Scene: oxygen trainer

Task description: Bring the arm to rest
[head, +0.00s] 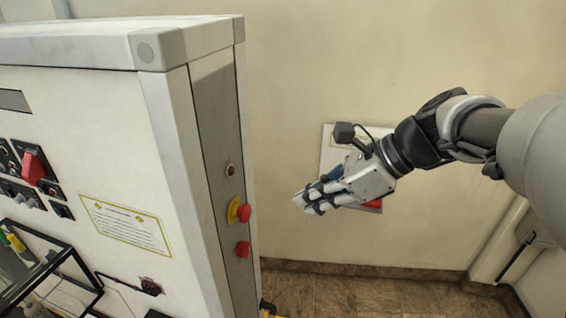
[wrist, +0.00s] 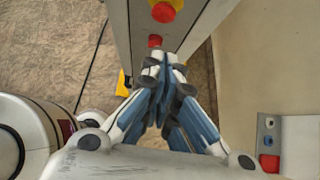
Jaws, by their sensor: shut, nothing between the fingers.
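My gripper (head: 308,202) is shut and empty. In the head view it hangs in the air at the end of my arm, to the right of the white cabinet (head: 170,130) and apart from it. In the wrist view the fingers of my gripper (wrist: 163,60) meet at their tips, just below a red button (wrist: 155,41) in the picture. The cabinet's narrow side carries a red button on a yellow base (head: 243,212) and a lower red button (head: 243,249). The wrist view also shows the button on the yellow base (wrist: 164,10).
A white wall panel (head: 337,145) with a red part (head: 374,204) is partly hidden behind my gripper. The plain wall (head: 400,60) stands behind. The tiled floor (head: 360,295) is bare between cabinet and wall. A red switch (head: 34,168) is on the cabinet's front.

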